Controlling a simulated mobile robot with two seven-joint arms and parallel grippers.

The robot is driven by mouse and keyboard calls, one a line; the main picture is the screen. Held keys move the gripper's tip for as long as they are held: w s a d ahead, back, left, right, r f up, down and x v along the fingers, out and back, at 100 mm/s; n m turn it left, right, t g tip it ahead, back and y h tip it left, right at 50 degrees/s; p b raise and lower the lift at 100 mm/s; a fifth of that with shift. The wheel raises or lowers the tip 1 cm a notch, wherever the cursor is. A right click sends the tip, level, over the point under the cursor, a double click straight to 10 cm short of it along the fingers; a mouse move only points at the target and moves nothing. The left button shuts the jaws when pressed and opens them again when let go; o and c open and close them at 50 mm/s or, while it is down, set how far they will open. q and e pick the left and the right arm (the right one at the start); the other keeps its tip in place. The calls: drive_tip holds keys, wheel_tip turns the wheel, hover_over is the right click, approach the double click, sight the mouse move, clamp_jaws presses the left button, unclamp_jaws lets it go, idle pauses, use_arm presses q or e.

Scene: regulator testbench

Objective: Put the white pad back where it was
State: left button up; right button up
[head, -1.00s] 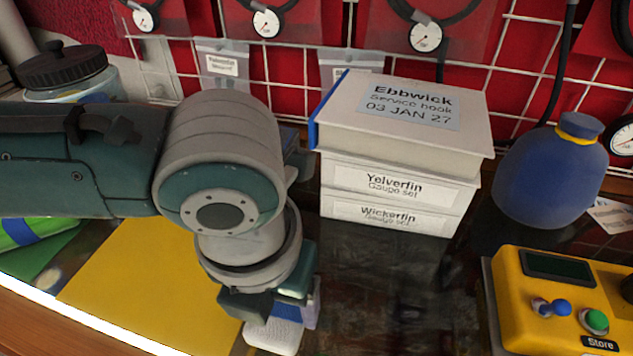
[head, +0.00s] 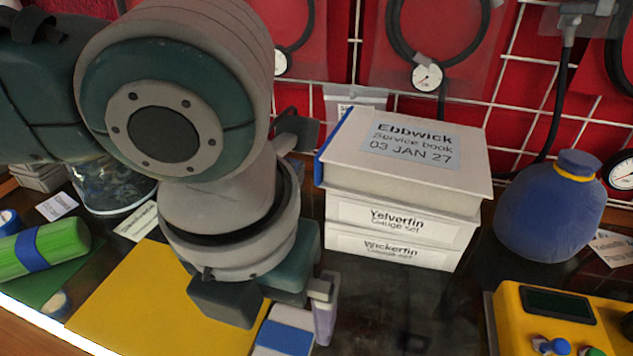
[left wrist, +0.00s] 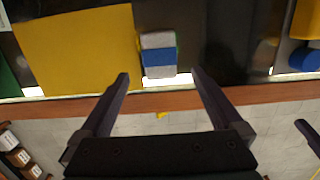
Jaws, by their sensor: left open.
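The white pad (head: 270,350) with a blue band lies on the dark bench top, just right of the yellow mat (head: 140,305). In the left wrist view the pad (left wrist: 158,41) lies close beside the mat's right edge, with a thin green strip along its right side. My left gripper (head: 283,302) is above the pad and partly hides it in the head view. In the left wrist view my left gripper (left wrist: 161,74) is open, fingers apart and nothing between them, with the pad beyond the tips.
Two white gauge-set boxes (head: 395,240) with a service book (head: 400,150) on top stand behind. A blue round bottle (head: 550,210) and a yellow control box (head: 545,310) are at right. A green roll (head: 40,250) lies at left. Bare bench lies right of the pad.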

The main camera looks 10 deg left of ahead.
use_arm(q)
drive_tip(key=s+d+r+n+t+h, duration=0.2)
drive_tip(key=s+d+r+n+h, duration=0.3)
drive_tip(key=n, duration=1.2)
drive_tip(key=s+a+f+n+y, duration=0.2)
drive_tip(key=s+a+n, duration=0.1)
drive_tip(key=a+n, duration=0.4)
drive_tip(key=s+a+f+n+y, duration=0.2)
drive_tip(key=s+a+n, duration=0.1)
drive_tip(key=a+n, duration=0.4)
drive_tip(key=n, duration=0.3)
drive_tip(key=shift+a+f+n+y, duration=0.2)
drive_tip(key=shift+n+y, duration=0.1)
drive_tip(key=shift+y, duration=0.1)
wheel_tip(320, 180, up, 43)
drive_tip(key=p, duration=4.3)
drive_tip(key=shift+w+f, duration=0.1)
